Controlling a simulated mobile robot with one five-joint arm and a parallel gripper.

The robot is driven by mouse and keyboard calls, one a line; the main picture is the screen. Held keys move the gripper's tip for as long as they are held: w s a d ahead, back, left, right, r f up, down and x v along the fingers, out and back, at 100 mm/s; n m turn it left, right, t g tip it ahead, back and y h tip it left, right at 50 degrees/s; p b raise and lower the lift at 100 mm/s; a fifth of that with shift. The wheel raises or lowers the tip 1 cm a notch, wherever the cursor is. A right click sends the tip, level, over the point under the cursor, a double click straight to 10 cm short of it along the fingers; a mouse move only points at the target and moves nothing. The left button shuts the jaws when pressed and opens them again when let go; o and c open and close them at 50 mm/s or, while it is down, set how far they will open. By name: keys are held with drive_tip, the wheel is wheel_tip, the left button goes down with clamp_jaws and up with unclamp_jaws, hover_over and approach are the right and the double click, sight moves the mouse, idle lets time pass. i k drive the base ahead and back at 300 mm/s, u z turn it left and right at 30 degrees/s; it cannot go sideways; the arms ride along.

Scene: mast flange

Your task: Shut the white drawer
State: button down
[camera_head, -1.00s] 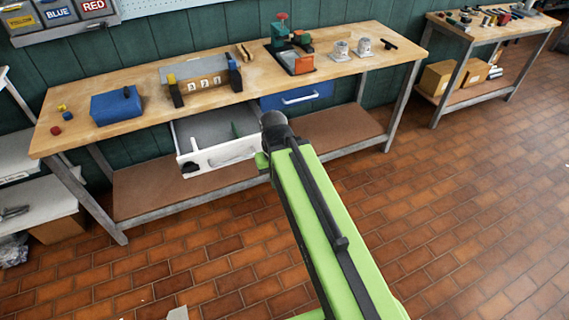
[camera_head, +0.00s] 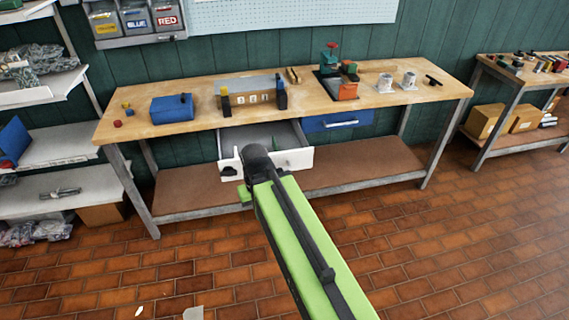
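The white drawer (camera_head: 299,158) stands pulled out from under the wooden workbench, left of a closed blue drawer (camera_head: 337,121). Its grey interior shows, with a small green item (camera_head: 274,141) inside. A dark object (camera_head: 229,171) shows at the left of its white front. My green arm reaches up from the bottom of the picture, and its dark end covers the middle of the drawer front.
The workbench (camera_head: 151,92) carries a blue box (camera_head: 172,108), a numbered block rack, a green and orange vise (camera_head: 344,82) and two metal pieces. Its lower shelf (camera_head: 350,168) lies below the drawer. Shelves stand left and another bench right. The brick floor in front is mostly clear.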

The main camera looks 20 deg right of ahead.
sight(295, 154)
drive_tip(key=u, duration=0.4)
drive_tip(key=i, duration=1)
